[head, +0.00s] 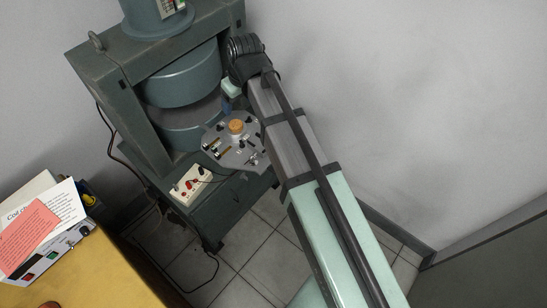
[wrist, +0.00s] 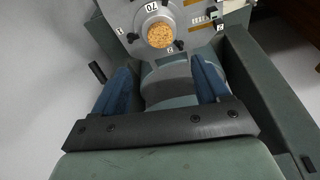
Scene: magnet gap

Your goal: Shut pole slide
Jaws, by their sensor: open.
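A grey instrument plate (head: 222,150) stands out at the front of the magnet gap, with a cork-coloured round knob (head: 236,127) and several small dark and brass fittings. The plate (wrist: 185,10) also fills the top of the wrist view, with the cork knob (wrist: 160,34) near its middle and small number labels around it. I cannot tell which fitting is the pole slide. In the head view my gripper (head: 228,102) is above the plate, beside the magnet gap.
The magnet's upper pole (head: 184,78) and lower pole (head: 180,132) sit in a dark green frame (head: 130,108). A white switch box (head: 190,185) with a red part is below the plate. A yellow desk (head: 95,275) is at lower left. Tiled floor (head: 255,240) lies in front.

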